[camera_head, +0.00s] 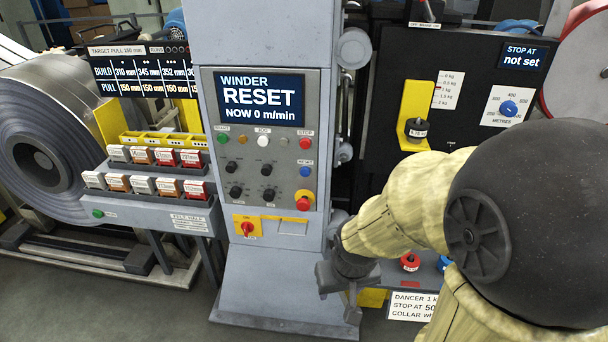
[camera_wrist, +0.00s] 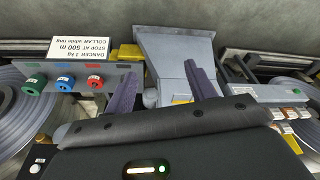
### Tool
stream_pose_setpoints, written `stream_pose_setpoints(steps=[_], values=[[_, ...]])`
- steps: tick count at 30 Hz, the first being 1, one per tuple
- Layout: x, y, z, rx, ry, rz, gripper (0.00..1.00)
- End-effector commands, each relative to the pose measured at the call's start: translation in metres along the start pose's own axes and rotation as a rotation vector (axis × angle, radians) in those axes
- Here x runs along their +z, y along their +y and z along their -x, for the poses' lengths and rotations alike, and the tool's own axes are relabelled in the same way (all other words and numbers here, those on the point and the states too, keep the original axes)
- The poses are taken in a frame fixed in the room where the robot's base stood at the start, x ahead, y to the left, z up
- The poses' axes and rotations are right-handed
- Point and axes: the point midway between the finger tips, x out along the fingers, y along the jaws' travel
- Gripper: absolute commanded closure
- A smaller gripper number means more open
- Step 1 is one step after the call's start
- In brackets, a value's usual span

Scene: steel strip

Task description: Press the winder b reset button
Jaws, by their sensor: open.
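The grey control column has a panel (camera_head: 260,150) facing me. Its screen (camera_head: 259,98) reads "WINDER RESET, NOW 0 m/min". A small blue button (camera_head: 305,171) sits on the panel's right side under a small label that appears to read RESET. It is above a red mushroom button on yellow (camera_head: 303,202) and below a red button (camera_head: 305,143). My gripper (camera_head: 337,294) is open and empty, low at the column's lower right, well below the blue button. In the wrist view my gripper (camera_wrist: 161,88) points towards the column's base, and the panel is out of sight.
A shelf of small labelled blocks (camera_head: 145,185) stands left of the column, beside a large steel coil (camera_head: 45,150). Right are a black board (camera_head: 460,90) and a low shelf with coloured collars (camera_head: 410,262), also seen in the wrist view (camera_wrist: 94,82).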

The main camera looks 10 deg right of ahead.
Motion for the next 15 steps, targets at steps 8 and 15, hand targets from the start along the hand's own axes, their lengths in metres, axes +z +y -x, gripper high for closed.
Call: stream_pose_setpoints(steps=[8,15], values=[[0.0000,0.0000,0.0000,0.000,0.000,0.000,1.00],[0.0000,0.0000,0.0000,0.000,0.000,0.000,1.00]])
